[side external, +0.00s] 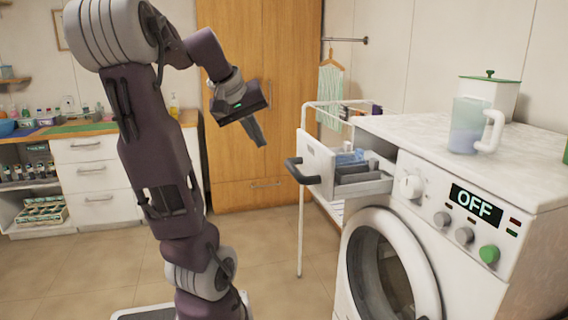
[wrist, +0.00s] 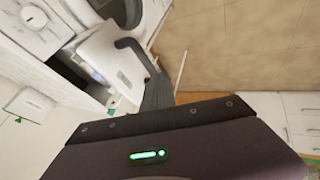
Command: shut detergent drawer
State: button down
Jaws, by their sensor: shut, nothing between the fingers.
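The detergent drawer (side external: 336,168) is pulled out from the upper left of the white washing machine (side external: 440,215). Its inner compartments show, with something blue in one. A dark handle (side external: 303,171) is on its front. My gripper (side external: 258,140) is shut and empty, in the air to the left of the drawer front and a little higher, apart from it. In the wrist view the drawer (wrist: 108,62) and its dark handle (wrist: 135,50) show beyond my gripper (wrist: 155,85), whose fingers overlap the handle's area in the picture. I cannot tell the gap there.
A jug (side external: 468,125) and a white canister (side external: 490,95) stand on the machine top. A wooden cabinet (side external: 265,90) is at the back.

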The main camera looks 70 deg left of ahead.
aim_at(348, 155)
jog(key=w+r+x, duration=0.1)
jog(key=w+x, duration=0.1)
jog(key=x, duration=1)
jog(key=shift+a+n, duration=0.3)
jog(key=shift+a, duration=0.05)
jog(key=shift+w, duration=0.15)
jog(key=w, duration=1.8)
jog(key=shift+w+r, duration=0.15)
jog(key=shift+w, duration=0.1)
jog(key=shift+w, duration=0.1)
